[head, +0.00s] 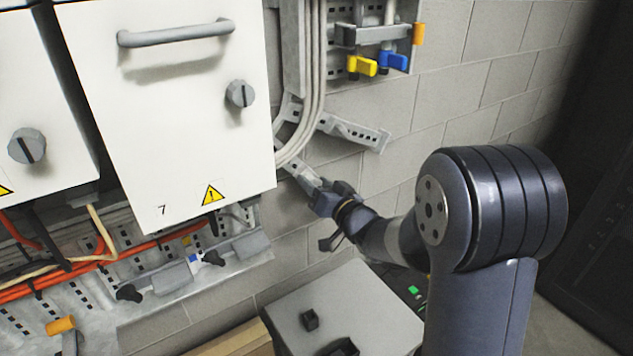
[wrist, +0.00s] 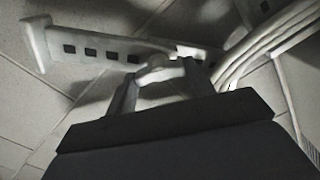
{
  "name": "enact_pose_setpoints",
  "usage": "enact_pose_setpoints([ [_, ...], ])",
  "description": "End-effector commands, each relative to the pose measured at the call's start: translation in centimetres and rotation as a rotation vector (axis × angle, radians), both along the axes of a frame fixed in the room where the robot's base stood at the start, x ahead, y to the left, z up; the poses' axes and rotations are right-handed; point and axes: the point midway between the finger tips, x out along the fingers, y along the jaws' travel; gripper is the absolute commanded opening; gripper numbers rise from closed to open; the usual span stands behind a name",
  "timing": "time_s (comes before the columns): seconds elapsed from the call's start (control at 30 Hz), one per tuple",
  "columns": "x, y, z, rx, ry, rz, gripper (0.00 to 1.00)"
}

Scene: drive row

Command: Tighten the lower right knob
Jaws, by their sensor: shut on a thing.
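My gripper (head: 303,174) reaches up to the wall just right of the lower corner of the white cabinet (head: 170,110). In the wrist view my gripper (wrist: 160,82) has its two fingers on either side of a pale rounded knob (wrist: 158,70) and is shut on it. The knob sits at a perforated metal bracket (wrist: 95,50). In the head view the knob is hidden by my fingers. A dark knob (head: 213,258) and another dark knob (head: 128,292) sit on the rail below the cabinet, apart from my gripper.
Grey cables (head: 312,90) run down just beside my gripper. A grey rotary switch (head: 240,94) and a handle (head: 176,33) stick out from the cabinet door. Yellow (head: 361,66) and blue (head: 392,61) levers are above. A grey box top (head: 375,305) lies below.

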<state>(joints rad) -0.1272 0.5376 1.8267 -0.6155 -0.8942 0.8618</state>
Motion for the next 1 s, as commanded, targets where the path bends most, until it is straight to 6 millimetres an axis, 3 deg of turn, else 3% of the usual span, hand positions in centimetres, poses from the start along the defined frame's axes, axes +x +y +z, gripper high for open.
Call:
enact_pose_setpoints([
  [0.5, 0.03, -0.07, -0.05, 0.301, 0.205, 0.000, 0.28],
  [1.0, 0.03, -0.08, -0.12, 0.369, 0.251, 0.000, 0.28],
])
